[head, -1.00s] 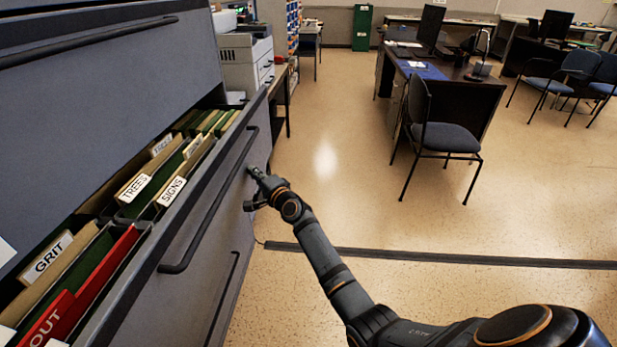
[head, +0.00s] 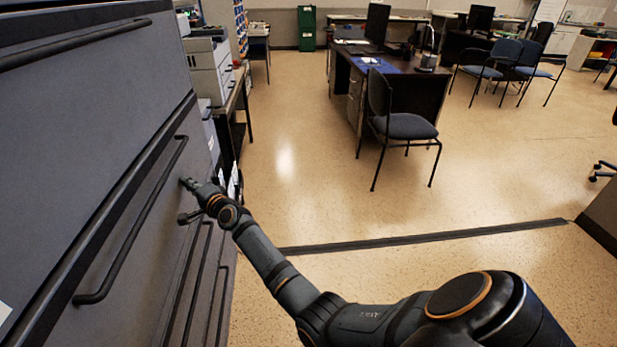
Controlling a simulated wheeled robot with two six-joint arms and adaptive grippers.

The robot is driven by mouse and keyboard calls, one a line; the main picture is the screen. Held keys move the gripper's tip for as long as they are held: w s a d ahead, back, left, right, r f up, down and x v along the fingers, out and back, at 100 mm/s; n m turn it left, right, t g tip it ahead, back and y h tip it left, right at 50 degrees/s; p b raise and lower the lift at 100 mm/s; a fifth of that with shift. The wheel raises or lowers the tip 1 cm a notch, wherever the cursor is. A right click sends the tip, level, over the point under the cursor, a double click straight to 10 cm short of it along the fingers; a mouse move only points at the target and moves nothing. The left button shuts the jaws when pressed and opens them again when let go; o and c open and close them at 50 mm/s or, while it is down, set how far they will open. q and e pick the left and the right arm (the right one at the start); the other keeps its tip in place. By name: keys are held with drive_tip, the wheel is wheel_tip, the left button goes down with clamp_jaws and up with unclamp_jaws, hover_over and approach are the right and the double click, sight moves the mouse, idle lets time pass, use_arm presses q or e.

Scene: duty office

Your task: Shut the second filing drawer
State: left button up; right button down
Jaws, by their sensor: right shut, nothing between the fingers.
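The filing cabinet (head: 75,130) fills the left of the head view, grey with dark bar handles. The second drawer (head: 135,235) now sits in close to the cabinet front, and no folders show above it. Whether a small gap is left at its top edge I cannot tell. Its long handle (head: 137,222) runs along the front. My right gripper (head: 186,184) is shut and empty, with its tips at the drawer front, to the right of the handle. My left gripper is not in view.
More drawer handles (head: 192,282) show lower on the cabinet. A printer (head: 208,68) stands on a side table behind it. A desk (head: 350,75) and a chair (head: 405,125) stand further off. A dark floor strip (head: 420,238) crosses open floor.

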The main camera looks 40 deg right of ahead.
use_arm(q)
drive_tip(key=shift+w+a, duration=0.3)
use_arm(e)
drive_tip(key=shift+w+a+r, duration=0.1)
drive_tip(key=shift+w+a, duration=0.15)
drive_tip(key=shift+a, duration=0.2)
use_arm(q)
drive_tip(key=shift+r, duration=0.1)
use_arm(e)
drive_tip(key=shift+r, duration=0.1)
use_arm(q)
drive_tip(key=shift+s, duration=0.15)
use_arm(e)
drive_tip(key=shift+r, duration=0.1)
